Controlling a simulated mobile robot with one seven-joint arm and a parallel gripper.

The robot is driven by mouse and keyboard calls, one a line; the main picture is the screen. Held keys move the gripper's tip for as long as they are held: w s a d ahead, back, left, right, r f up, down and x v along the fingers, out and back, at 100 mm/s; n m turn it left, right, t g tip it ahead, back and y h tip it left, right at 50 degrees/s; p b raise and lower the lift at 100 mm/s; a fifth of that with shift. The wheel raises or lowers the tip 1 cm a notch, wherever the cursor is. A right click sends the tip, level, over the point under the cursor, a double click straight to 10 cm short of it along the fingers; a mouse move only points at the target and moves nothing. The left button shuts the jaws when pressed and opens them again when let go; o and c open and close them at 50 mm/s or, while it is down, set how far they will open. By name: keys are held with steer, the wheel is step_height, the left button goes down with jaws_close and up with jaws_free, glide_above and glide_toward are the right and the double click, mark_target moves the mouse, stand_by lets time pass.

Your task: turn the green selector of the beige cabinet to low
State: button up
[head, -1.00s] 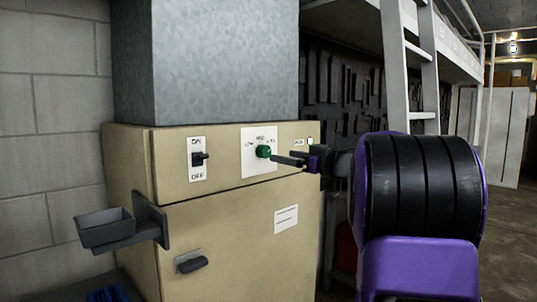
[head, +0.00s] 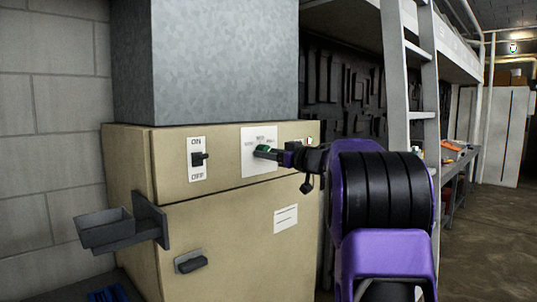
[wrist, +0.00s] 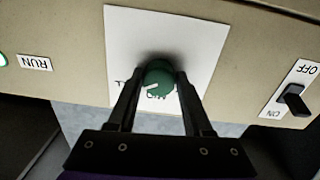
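The beige cabinet (head: 235,205) stands ahead in the head view. Its green selector (head: 263,149) is a round knob on a white plate (head: 251,170) lettered LOW, MED and a third word hidden behind my gripper. In the wrist view the knob (wrist: 160,73) sits between the fingertips of my gripper (wrist: 160,80), filling the gap with no clear space at either side; my gripper looks shut on it. The plate (wrist: 205,40) appears upside down there. A white mark on the knob points to the lower left of that view, towards the side away from the ON/OFF switch.
An ON/OFF switch (head: 199,160) is left of the selector; it also shows in the wrist view (wrist: 292,97). A RUN label (wrist: 35,62) is on the other side. A grey tray (head: 104,228) juts out at left. A ladder (head: 427,80) and a workbench (head: 455,160) stand right.

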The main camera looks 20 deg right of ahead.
jaws_close()
steer(key=shift+n, duration=0.4)
steer(key=shift+d+n+b, duration=0.15)
steer(key=shift+n+b, duration=2.95)
steer(key=shift+n, duration=8.7)
steer(key=shift+r+y, duration=0.1)
steer(key=shift+y, duration=0.3)
